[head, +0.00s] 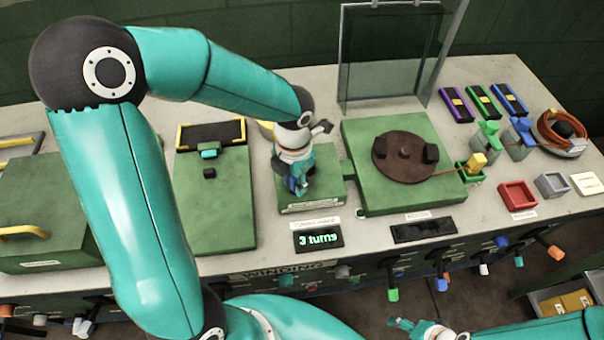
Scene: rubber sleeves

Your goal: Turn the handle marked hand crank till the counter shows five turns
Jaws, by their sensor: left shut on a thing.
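The counter (318,239) at the front of the bench reads "3 turns" in green. Behind it stands a small green block (327,198) with a label on its front. My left gripper (298,186) points down over this block and is shut on the crank handle, which is mostly hidden behind the gripper and wrist. The handle's exact angle cannot be told. My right gripper (402,323) is low at the bottom edge, in front of the bench and away from the crank. Its fingers are too small to tell open from shut.
Right of the crank is a green plate with a brown disc (404,157), with a clear upright panel (390,60) behind. A dark blank display (423,229) lies in front. Red (517,195) and grey (551,185) trays sit at the right. A green box (40,225) is at the left.

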